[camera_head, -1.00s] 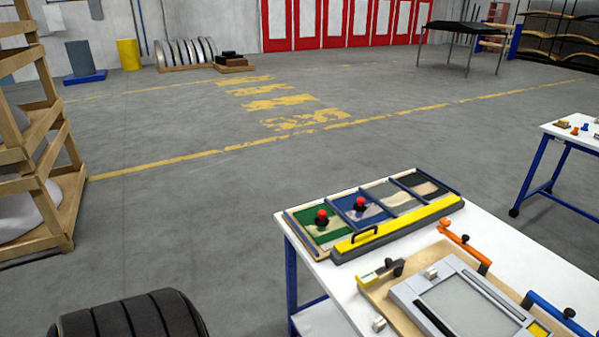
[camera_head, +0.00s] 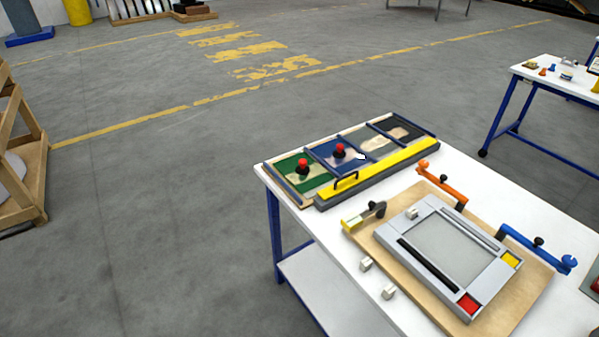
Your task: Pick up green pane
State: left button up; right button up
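The green pane (camera_head: 291,181) lies in the leftmost compartment of a divided tray (camera_head: 268,172) on the white table. It has a tan patch and a red knob on a black base (camera_head: 302,167) on top. A blue pane (camera_head: 327,155) with a similar red knob lies in the compartment to its right. Neither of my grippers is in view.
A yellow bar with a black handle (camera_head: 385,167) lies along the tray's near side. A grey frame fixture (camera_head: 409,222) on a wooden board, with orange (camera_head: 442,182) and blue (camera_head: 535,247) clamps, is nearer.

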aim_at(304, 173)
jog(key=i+j+z, duration=0.1)
jog(key=z, duration=0.35)
jog(key=j+z, duration=0.15)
jog(key=z, duration=0.35)
jog(key=j+z, duration=0.15)
jog(key=z, duration=0.3)
jog(key=j+z, duration=0.2)
jog(key=j, duration=0.3)
jog(key=j+z, duration=0.2)
jog(key=j, duration=0.3)
jog(key=j+z, duration=0.15)
jog(key=j, duration=0.35)
jog(key=k+j+z, duration=0.2)
jog(key=j, duration=0.3)
jog(key=j+z, duration=0.2)
jog(key=j, duration=0.3)
